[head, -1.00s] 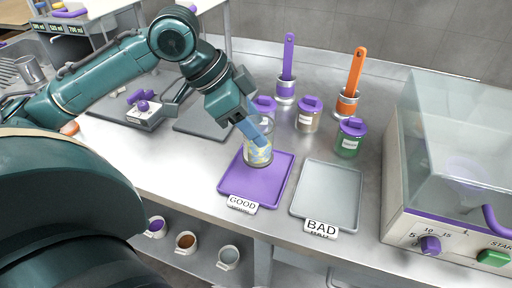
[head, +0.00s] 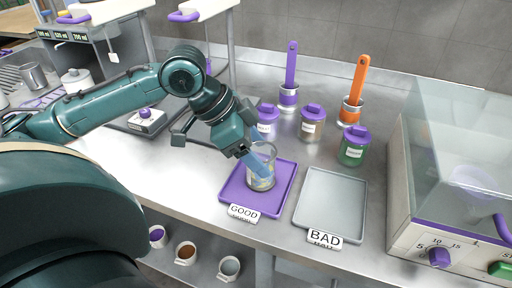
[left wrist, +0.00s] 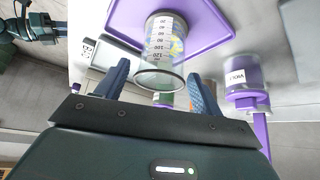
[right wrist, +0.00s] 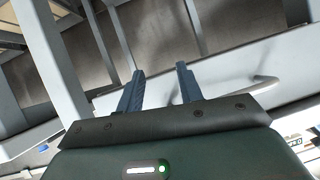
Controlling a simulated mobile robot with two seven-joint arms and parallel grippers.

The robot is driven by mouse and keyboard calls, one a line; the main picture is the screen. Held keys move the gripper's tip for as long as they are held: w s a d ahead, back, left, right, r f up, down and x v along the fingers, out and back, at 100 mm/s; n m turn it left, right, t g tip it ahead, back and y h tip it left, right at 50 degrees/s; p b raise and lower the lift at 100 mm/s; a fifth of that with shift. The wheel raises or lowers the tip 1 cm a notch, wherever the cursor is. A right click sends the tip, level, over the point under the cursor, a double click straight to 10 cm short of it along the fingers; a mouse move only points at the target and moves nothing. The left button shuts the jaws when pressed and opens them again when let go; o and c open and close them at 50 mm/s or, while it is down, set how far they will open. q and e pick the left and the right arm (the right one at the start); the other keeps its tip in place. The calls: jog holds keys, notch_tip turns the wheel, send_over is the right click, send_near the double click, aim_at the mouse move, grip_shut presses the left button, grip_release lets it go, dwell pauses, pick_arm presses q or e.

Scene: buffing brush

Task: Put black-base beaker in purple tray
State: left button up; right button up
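The clear beaker (head: 262,172) with graduation marks stands upright on the purple tray (head: 282,196) marked GOOD. Some yellow and blue colour shows through its glass; its base colour is hard to make out. My left gripper (head: 264,160) is at the beaker's upper part in the head view. In the left wrist view the fingers (left wrist: 160,88) are spread wider than the beaker (left wrist: 163,45), with gaps showing at its sides. The purple tray (left wrist: 215,30) lies beyond it there. My right gripper (right wrist: 158,80) is open and empty, and is not in the head view.
A grey tray (head: 331,198) marked BAD lies to the right. Purple-lidded jars (head: 311,123) and two brushes in holders (head: 289,95) stand behind. A clear-covered machine (head: 440,215) is at far right. Mugs (head: 186,252) sit on a lower shelf.

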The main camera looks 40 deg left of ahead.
pick_arm(q)
jog(key=shift+r, duration=0.2)
jog(key=b+v, duration=0.4)
jog(key=v, duration=0.8)
pick_arm(e)
jog(key=shift+s+d+f+t, duration=0.25)
jog(key=shift+d+f+t, duration=0.05)
jog(key=shift+f+t, duration=0.1)
pick_arm(q)
jog(key=shift+f, duration=0.1)
pick_arm(e)
jog(key=shift+w+f, duration=0.1)
jog(key=shift+w, duration=0.05)
